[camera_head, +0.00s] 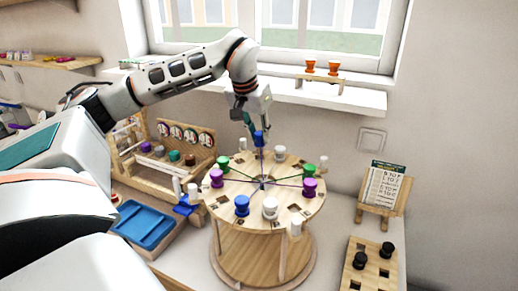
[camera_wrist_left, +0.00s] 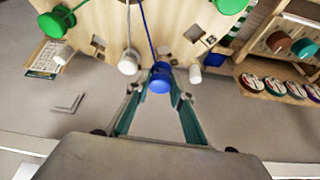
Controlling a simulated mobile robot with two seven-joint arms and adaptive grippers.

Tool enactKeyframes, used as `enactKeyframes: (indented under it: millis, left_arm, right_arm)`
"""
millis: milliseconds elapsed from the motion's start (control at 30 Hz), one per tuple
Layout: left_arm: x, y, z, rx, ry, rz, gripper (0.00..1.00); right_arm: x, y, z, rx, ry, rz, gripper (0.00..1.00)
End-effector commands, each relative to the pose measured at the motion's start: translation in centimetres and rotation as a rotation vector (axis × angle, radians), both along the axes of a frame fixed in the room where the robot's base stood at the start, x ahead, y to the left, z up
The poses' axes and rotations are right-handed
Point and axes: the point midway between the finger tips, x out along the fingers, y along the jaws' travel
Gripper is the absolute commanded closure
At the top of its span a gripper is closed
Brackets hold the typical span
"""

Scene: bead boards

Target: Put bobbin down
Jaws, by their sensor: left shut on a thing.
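A blue bobbin (camera_head: 259,138) is between the fingers of my left gripper (camera_head: 257,122), at the far side of the round wooden board (camera_head: 240,185). In the left wrist view the gripper (camera_wrist_left: 160,95) is shut on the blue bobbin (camera_wrist_left: 160,77), with a blue thread running from it over the board. I cannot tell whether the bobbin touches the board. Another blue bobbin (camera_head: 242,205), a white bobbin (camera_head: 270,207), purple bobbins (camera_head: 310,188) and green bobbins (camera_head: 308,170) stand around the board, with threads meeting at its middle. My right gripper is out of view.
White pegs (camera_head: 296,225) stand around the board's rim. A wooden rack with spools (camera_head: 188,145) and a blue tray (camera_head: 146,224) are to the left. A card on a stand (camera_head: 384,187) and a block with black knobs (camera_head: 370,262) are to the right. A windowsill (camera_head: 330,98) is behind.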

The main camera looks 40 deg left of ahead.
Motion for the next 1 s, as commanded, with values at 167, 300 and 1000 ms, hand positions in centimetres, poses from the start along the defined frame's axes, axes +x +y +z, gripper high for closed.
enactKeyframes:
  millis: [167,300,1000]
  left_arm:
    - [-0.1,0.0,-2.3,0.000,0.004,-0.001,0.99]
    - [0.0,0.0,-4.0,0.000,0.002,-0.001,0.99]
    - [0.0,0.0,-4.3,0.000,0.001,0.000,0.71]
  right_arm:
    - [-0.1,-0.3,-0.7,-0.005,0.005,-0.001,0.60]
    - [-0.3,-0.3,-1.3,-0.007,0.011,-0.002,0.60]
    - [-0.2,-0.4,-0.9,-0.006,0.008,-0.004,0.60]
